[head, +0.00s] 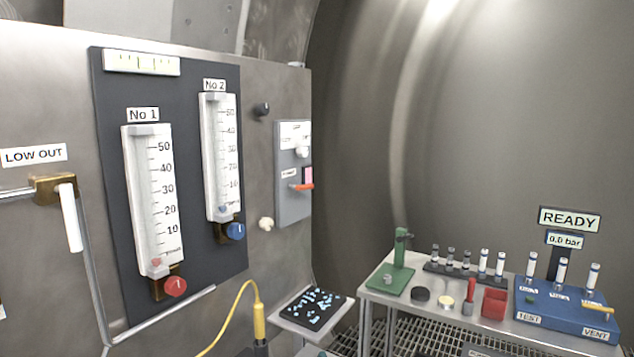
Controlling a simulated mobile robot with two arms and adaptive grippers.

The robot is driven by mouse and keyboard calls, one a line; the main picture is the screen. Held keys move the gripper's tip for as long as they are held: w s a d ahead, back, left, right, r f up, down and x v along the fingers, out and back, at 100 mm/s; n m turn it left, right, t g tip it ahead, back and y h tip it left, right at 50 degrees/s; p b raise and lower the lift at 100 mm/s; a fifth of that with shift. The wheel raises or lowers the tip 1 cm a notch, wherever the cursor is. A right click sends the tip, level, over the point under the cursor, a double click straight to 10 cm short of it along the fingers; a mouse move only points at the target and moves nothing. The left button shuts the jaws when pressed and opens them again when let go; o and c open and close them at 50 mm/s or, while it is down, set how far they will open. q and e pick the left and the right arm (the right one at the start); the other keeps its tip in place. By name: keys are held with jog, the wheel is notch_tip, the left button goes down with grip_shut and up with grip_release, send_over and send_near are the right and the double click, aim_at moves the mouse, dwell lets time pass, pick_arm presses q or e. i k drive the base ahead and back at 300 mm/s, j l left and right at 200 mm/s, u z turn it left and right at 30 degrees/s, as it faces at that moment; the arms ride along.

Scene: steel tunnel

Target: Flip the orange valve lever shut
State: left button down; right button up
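An orange lever (303,187) sits low on a narrow grey panel (290,208) on the steel wall, near the wall's right edge. The lever lies about level, with its tip pointing right. A pink patch (308,174) shows just above it, and a small label is at its left. From this angle I cannot tell whether the lever stands at open or shut. Neither of my grippers is in view.
Gauges No 1 (152,200) and No 2 (221,160) are left of the panel. A small tray (290,326) juts out below it, beside a yellow-handled tool (258,320) with a cable. A bench (409,299) with several items stands right.

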aim_at(293, 186)
jog(key=i+l, duration=0.2)
jog(key=l, duration=0.2)
jog(key=i+l, duration=0.2)
jog(key=l, duration=0.15)
jog(key=i+l, duration=0.15)
jog(key=l, duration=0.25)
jog(key=i+l+u, duration=0.1)
jog(key=l, duration=0.3)
jog(key=i+l, duration=0.45)
jog(key=l, duration=0.35)
jog(key=i+l, duration=0.2)
jog(key=l, duration=0.2)
jog(key=j+u, duration=0.05)
